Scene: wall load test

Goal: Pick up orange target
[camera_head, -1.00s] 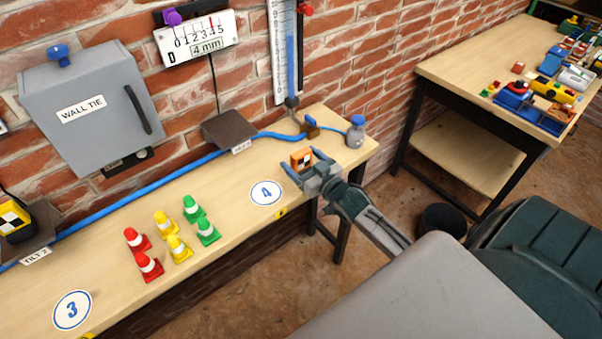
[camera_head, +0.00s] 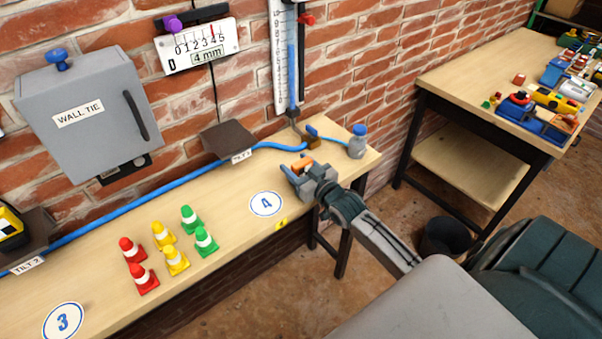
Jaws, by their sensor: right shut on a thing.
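The orange target (camera_head: 303,162) is a small orange block at the right end of the wall bench, just beyond the round "4" marker. In the head view my right gripper (camera_head: 297,170) is shut on it, with the blue-grey fingers at its sides. The gripper hides most of the block's front and lower part, so I cannot tell whether it touches the bench. My left gripper is not in view.
Several red, yellow and green cones (camera_head: 170,247) stand left on the bench (camera_head: 110,305). A blue hose (camera_head: 130,212) runs along the wall. A second table (camera_head: 470,75) stands right.

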